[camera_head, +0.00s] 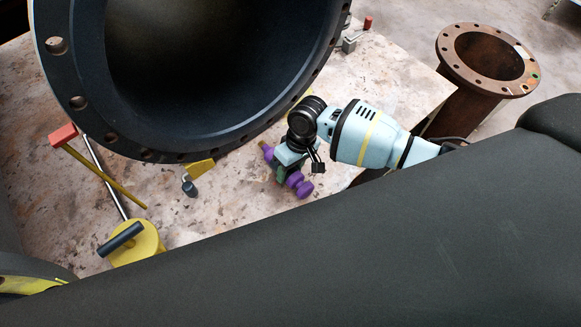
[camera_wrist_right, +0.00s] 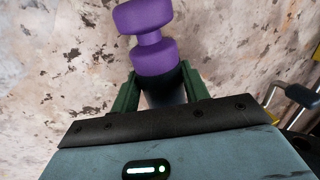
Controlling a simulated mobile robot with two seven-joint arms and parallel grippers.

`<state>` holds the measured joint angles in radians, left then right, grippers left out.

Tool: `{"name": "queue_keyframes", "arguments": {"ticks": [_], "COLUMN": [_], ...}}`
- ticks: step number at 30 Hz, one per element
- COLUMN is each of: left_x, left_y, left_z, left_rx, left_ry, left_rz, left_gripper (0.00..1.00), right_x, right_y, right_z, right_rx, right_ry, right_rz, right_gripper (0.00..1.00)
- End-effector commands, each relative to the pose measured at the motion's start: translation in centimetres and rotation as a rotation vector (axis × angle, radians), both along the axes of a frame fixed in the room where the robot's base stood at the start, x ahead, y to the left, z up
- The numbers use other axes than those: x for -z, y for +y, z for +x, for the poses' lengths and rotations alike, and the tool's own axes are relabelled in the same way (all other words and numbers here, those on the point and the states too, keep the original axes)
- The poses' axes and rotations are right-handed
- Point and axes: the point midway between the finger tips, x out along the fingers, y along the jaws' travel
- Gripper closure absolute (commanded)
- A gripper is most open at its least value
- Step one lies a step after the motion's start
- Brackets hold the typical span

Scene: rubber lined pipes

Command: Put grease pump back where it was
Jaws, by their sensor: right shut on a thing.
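My right gripper (camera_head: 286,171) is above the mottled tabletop, just right of the large black pipe's lower rim. It is shut on a dark cylindrical body with a purple spool-shaped end, which looks like the grease pump (camera_head: 299,185). In the right wrist view the pump's purple end (camera_wrist_right: 152,40) points away from the green fingers (camera_wrist_right: 158,90), which clasp its dark part. The fingers and housing hide the rest of it. I cannot tell whether the pump touches the table. My left gripper is not in view.
The large black flanged pipe (camera_head: 92,118) fills the upper left. A red-headed hammer (camera_head: 105,176), a yellow disc tool with a dark handle (camera_head: 136,243) and a small yellow-and-grey tool (camera_head: 195,178) lie left. A rusty flanged pipe (camera_head: 462,110) stands right.

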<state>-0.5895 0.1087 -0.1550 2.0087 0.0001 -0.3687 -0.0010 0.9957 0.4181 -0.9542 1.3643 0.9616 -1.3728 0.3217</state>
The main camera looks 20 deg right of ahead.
Motion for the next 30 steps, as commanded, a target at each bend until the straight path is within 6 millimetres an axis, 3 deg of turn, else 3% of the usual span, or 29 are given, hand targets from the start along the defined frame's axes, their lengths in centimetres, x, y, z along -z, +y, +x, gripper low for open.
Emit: {"name": "queue_keyframes", "arguments": {"ticks": [6, 7, 12, 25, 30], "left_x": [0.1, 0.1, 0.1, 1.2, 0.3], "left_y": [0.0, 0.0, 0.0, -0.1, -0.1], "left_z": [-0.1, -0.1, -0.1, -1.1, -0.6], "left_rx": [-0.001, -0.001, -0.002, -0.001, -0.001], "left_ry": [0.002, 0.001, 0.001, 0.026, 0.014], "left_rz": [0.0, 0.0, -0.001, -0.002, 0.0], "left_gripper": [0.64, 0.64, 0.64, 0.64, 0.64], "right_x": [0.3, 0.4, 0.3, 0.5, -2.9], "right_y": [0.0, 0.0, 0.0, -0.1, -0.8], "right_z": [0.0, 0.0, 0.0, 0.0, 0.5], "right_rx": [0.0, 0.001, 0.0, -0.002, 0.0], "right_ry": [-0.001, 0.0, 0.0, 0.001, -0.004], "right_rz": [0.001, 0.0, -0.001, -0.002, 0.0], "right_gripper": [0.92, 0.52, 0.33, 0.33, 0.33]}}
